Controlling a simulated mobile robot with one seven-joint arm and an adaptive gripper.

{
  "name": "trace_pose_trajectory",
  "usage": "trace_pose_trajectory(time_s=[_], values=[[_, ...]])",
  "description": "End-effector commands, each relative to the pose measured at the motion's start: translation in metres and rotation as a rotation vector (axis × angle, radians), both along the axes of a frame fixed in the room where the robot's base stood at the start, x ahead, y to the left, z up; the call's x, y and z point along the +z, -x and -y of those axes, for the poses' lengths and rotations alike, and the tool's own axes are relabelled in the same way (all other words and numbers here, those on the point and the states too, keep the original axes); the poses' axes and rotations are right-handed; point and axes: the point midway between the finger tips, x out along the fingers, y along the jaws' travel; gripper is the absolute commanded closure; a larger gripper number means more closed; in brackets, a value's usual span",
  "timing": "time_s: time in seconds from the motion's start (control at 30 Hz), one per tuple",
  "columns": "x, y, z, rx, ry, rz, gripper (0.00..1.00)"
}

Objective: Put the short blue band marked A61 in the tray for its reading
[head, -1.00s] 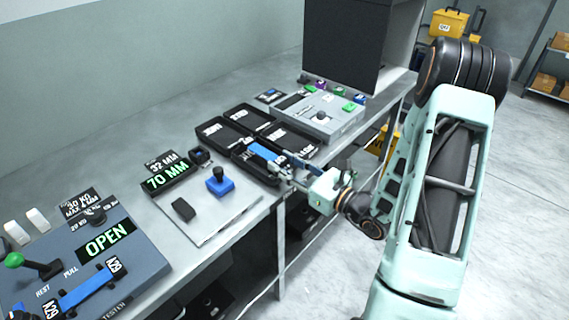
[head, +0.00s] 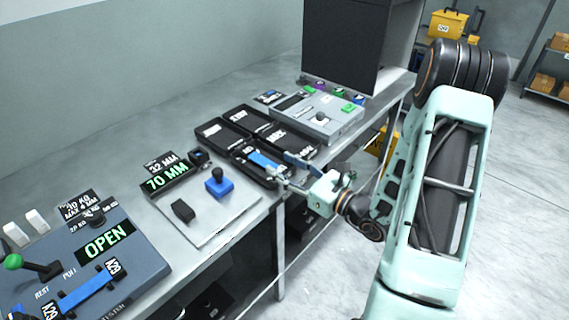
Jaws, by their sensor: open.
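A short blue band (head: 263,159) lies in the near-left black tray (head: 240,160) of a group of trays on the bench. Its marking is too small to read. My gripper (head: 284,167) is open at the right end of this tray, close to the band's near end. One finger is on each side, and the band looks free of them. Whether the band touches a finger is hard to tell. The other trays are the back-left tray (head: 200,139), the back tray (head: 226,115) and the right tray (head: 312,150); their labels are partly readable at best.
A gauge with a blue knob (head: 218,183) shows 70 MM on its display (head: 168,180). A tester (head: 140,262) at front left shows OPEN and holds another blue band (head: 85,293). A grey control box (head: 335,125) stands behind the trays, before a dark cabinet (head: 340,45).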

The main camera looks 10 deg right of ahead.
Motion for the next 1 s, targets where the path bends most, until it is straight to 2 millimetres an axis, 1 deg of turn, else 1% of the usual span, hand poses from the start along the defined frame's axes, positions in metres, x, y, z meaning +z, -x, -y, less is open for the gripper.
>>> trace_pose_trajectory(time_s=[0.03,0.3,0.5,0.7,1.0], values=[[0.004,0.005,0.004,-0.002,0.0,-0.001,0.5],[0.004,0.055,0.043,-0.006,-0.003,0.005,0.5],[0.005,0.083,0.063,-0.006,-0.001,0.008,0.5],[0.006,0.094,0.071,-0.003,-0.002,0.01,0.5],[0.006,0.095,0.072,-0.002,-0.003,0.01,0.5]])
